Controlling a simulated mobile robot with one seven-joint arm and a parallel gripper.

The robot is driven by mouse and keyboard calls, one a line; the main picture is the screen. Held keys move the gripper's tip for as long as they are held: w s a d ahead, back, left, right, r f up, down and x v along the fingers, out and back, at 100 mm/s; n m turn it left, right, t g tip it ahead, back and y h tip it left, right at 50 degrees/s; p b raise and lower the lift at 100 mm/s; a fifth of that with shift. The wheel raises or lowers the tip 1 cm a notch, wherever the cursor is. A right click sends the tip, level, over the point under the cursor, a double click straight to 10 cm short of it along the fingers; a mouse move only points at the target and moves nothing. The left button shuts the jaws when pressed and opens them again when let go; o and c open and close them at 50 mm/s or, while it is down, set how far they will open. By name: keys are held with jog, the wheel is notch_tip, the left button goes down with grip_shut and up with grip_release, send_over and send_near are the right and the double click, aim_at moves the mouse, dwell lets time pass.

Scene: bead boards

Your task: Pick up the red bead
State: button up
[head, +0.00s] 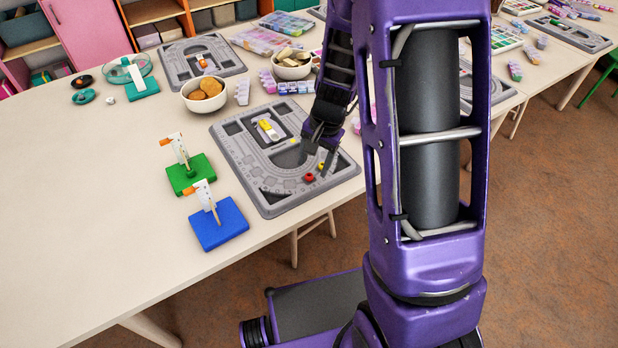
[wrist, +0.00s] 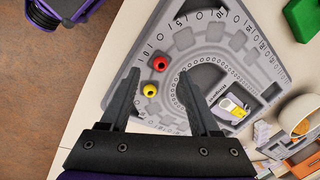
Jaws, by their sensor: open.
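The red bead (head: 309,177) lies on the grey bead board (head: 232,150) near its front right part. It also shows in the wrist view (wrist: 160,64), just beyond and between the fingertips. A yellow bead (wrist: 149,90) lies close to it, nearer to my gripper; it also shows in the head view (head: 321,166). My gripper (head: 318,152) is open and empty above the board. In the wrist view its two fingers (wrist: 157,73) stand apart on either side of the yellow bead. I cannot tell the exact height of the fingertips over the board.
A blue block stand (head: 220,226) and a green block stand (head: 190,176) stand left of the board. A bowl of round biscuits (head: 204,96) is behind it. A yellow-and-white item (head: 268,129) lies in the board's compartment.

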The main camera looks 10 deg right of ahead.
aim_at(311, 175)
jog(key=shift+w+a+f+b, duration=0.1)
jog(key=shift+a+f+b, duration=0.05)
jog(key=shift+f, duration=0.7)
jog(key=shift+a+f+b, duration=0.15)
jog(key=shift+f, duration=0.7)
